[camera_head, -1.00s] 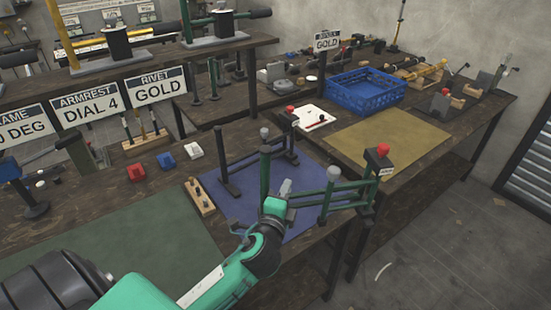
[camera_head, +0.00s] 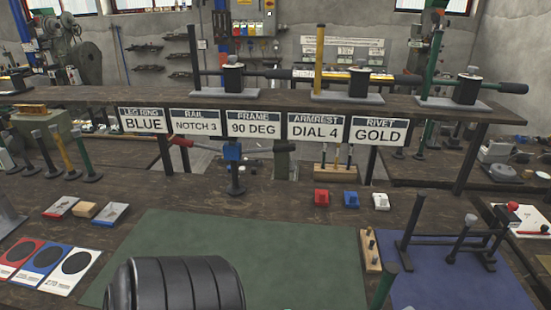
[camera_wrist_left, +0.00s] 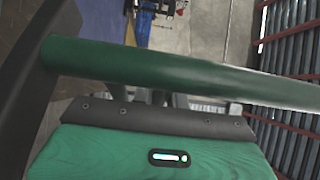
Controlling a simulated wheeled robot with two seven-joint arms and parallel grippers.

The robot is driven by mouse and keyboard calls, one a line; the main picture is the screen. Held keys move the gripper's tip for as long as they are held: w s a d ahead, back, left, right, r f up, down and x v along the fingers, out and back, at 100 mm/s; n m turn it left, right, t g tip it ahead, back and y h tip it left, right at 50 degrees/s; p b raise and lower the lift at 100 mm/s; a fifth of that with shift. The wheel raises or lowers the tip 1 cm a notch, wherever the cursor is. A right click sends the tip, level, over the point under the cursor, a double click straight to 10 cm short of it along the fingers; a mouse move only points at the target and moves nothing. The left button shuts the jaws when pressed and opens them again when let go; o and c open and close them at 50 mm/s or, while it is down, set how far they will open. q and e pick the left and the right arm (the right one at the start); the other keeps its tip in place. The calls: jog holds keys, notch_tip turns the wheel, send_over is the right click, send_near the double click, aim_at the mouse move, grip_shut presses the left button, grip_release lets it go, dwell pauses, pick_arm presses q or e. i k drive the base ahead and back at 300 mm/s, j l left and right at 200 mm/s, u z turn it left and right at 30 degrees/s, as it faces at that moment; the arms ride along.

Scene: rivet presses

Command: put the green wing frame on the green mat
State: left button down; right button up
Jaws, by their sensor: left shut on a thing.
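The green mat (camera_head: 270,250) lies on the near bench in the middle of the head view, bare where I see it. A dark link of my arm covers part of its front. The green wing frame shows in the head view only as a short green post (camera_head: 384,287) at the bottom edge, by the border between the green and blue mats. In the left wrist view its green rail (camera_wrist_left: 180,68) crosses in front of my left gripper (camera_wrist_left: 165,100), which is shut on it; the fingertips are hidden. My right gripper is out of view.
Right of the green mat are a wooden peg block (camera_head: 370,250) and a blue mat (camera_head: 455,280) with a black stand (camera_head: 405,245). Red, blue and white blocks (camera_head: 350,199) sit behind. Round-patterned cards (camera_head: 75,265) lie left. A signed shelf (camera_head: 260,108) runs along the back.

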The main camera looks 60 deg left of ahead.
aim_at(235, 259)
jog(key=j+u, duration=0.1)
jog(key=u, duration=0.85)
jog(key=j+u, duration=0.15)
jog(key=u, duration=0.3)
